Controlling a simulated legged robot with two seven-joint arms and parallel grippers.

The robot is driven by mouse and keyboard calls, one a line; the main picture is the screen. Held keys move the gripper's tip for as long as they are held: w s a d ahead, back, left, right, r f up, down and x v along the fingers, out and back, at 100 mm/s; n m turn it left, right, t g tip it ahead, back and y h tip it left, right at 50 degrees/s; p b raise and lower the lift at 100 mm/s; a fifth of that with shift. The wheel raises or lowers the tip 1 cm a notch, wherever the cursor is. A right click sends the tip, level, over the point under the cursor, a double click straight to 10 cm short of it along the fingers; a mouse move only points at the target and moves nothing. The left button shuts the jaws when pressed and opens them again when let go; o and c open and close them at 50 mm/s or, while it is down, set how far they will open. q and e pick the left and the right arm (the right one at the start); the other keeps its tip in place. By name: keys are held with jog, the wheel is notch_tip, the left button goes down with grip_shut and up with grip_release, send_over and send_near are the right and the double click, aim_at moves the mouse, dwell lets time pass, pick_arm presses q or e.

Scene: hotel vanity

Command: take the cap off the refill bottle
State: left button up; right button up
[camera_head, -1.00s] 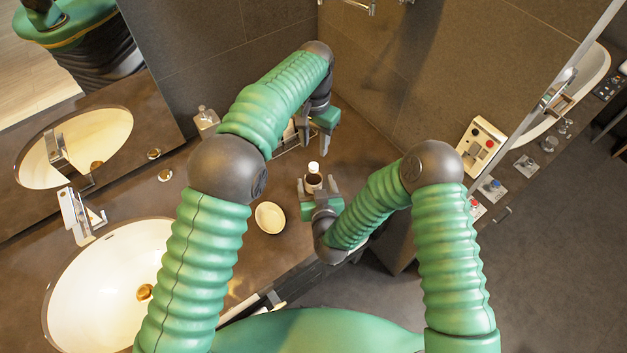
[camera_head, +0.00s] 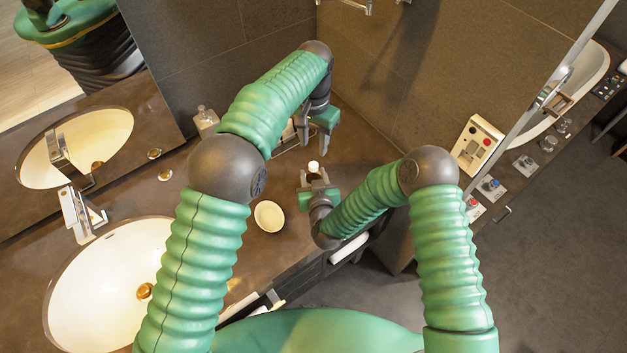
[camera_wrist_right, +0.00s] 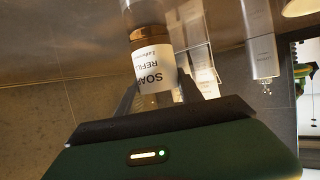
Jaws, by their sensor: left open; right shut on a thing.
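My right gripper (camera_head: 315,182) is shut on the bottle's body. The right wrist view shows the bottle's white soap refill label (camera_wrist_right: 153,67) between the two fingers (camera_wrist_right: 165,88); I cannot make out the cap there. My left gripper (camera_head: 317,133) is open, beyond the bottle and near the back wall, apart from the cap.
A cream dish (camera_head: 269,216) lies left of the bottle. A white sink (camera_head: 105,290) with a faucet (camera_head: 80,212) is at the left. A dispenser (camera_head: 206,120) and a rack stand at the back.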

pick_arm(q)
jog(key=shift+a, duration=0.2)
jog(key=shift+a, duration=0.1)
